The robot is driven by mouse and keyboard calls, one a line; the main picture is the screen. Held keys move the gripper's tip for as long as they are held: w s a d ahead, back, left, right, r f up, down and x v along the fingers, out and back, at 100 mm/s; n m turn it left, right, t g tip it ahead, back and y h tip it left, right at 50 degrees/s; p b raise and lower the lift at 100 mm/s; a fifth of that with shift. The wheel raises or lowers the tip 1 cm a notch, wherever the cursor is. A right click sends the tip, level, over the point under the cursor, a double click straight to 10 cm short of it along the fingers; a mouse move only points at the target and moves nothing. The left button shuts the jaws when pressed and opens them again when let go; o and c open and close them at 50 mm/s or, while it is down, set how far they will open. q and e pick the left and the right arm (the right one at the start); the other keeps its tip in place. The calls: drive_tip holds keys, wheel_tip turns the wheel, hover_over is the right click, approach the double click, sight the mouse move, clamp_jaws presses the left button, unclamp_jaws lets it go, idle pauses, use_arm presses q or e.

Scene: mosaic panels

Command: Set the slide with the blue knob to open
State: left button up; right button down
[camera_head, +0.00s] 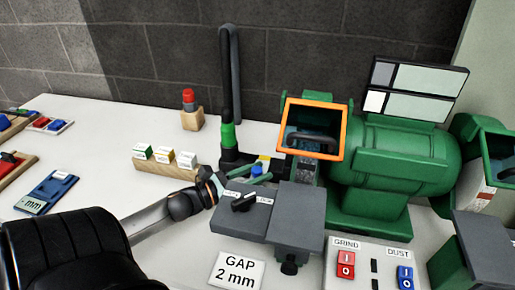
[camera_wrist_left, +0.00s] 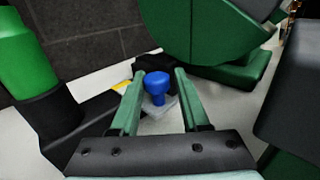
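The blue knob (camera_head: 256,170) sits behind the grey tool rest of the green grinder. In the left wrist view the blue knob (camera_wrist_left: 157,86) stands upright on a small pale grey base (camera_wrist_left: 160,110). My left gripper (camera_head: 249,175) reaches in from the left, and its green fingers (camera_wrist_left: 161,76) are open. The knob shows between the two fingers, with a gap on each side; I cannot tell how deep it lies between them. The slide's track and its markings are mostly hidden. My right gripper is not in view.
The green grinder (camera_head: 385,162) stands at the right, with the grey rest (camera_head: 295,215) close beside my gripper. A black post with a green collar (camera_head: 229,135) rises just behind. A wooden block with cards (camera_head: 165,168) stands left. A "GAP 2 mm" card (camera_head: 237,271) lies in front.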

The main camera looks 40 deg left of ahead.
use_arm(q)
drive_tip(key=o, duration=0.4)
drive_tip(key=shift+s, duration=0.1)
drive_tip(key=v, duration=1.2)
drive_tip(key=shift+s+a+r, duration=0.1)
drive_tip(key=shift+s, duration=0.2)
